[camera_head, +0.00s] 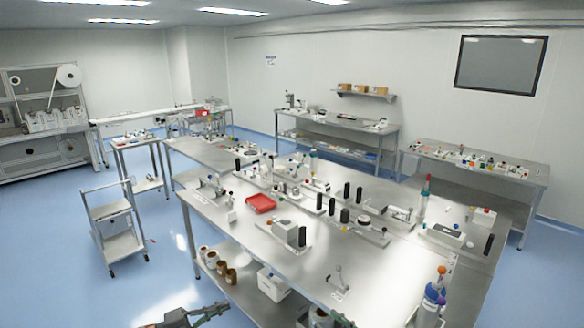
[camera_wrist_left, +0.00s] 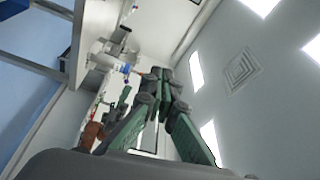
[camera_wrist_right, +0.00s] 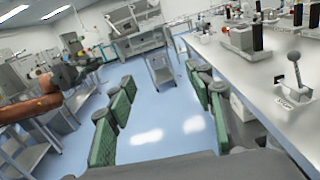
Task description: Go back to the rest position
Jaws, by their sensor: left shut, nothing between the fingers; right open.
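My left gripper (camera_head: 205,313) shows at the bottom edge of the head view, in front of the table's near side, partly cut off. In the left wrist view (camera_wrist_left: 160,76) its green-padded fingers come together with nothing between them. My right gripper (camera_head: 340,319) shows only in small part at the bottom edge of the head view, further right. In the right wrist view (camera_wrist_right: 160,78) its green-padded fingers stand wide apart and empty, over blue floor beside the table. Neither gripper touches a thing that I can see.
A long steel table (camera_head: 275,262) fills the middle, carrying a red tray (camera_head: 260,203), black posts and small fixtures. A bottle with a blue band (camera_head: 433,298) stands near its front right. A trolley (camera_head: 112,215) stands left. Blue floor (camera_head: 60,285) is free at the front left.

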